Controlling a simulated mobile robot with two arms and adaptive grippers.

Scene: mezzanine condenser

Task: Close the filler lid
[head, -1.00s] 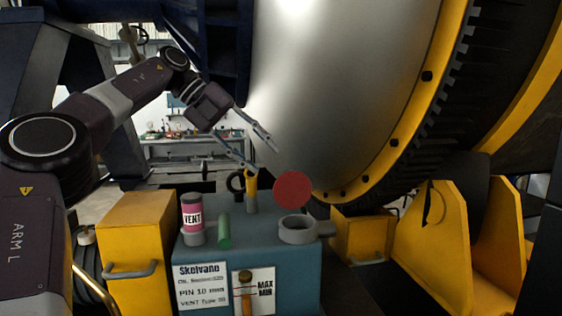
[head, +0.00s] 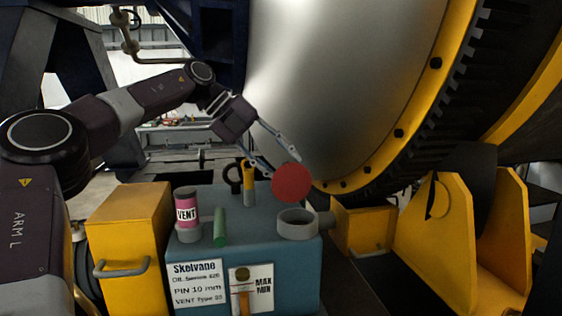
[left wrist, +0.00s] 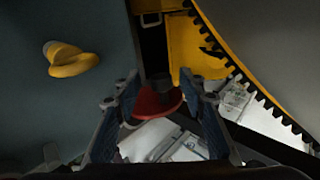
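The filler lid (head: 291,183) is a round red disc standing raised behind the grey filler neck (head: 297,224) on the blue-grey tank (head: 262,205). The neck's round mouth is uncovered. My left gripper (head: 285,166) is open, its two fingers spread at the lid's upper edge. In the left wrist view the red lid (left wrist: 158,103) shows in the gap between the fingers of the left gripper (left wrist: 158,88). I cannot tell whether a finger touches it. My right gripper is in neither view.
A pink VENT can (head: 186,212), a green cylinder (head: 220,228) and a yellow-handled fitting (head: 248,184) stand left of the neck. A yellow box (head: 130,235) is beside the tank. The large metal drum (head: 340,90) with its yellow toothed ring rises close behind.

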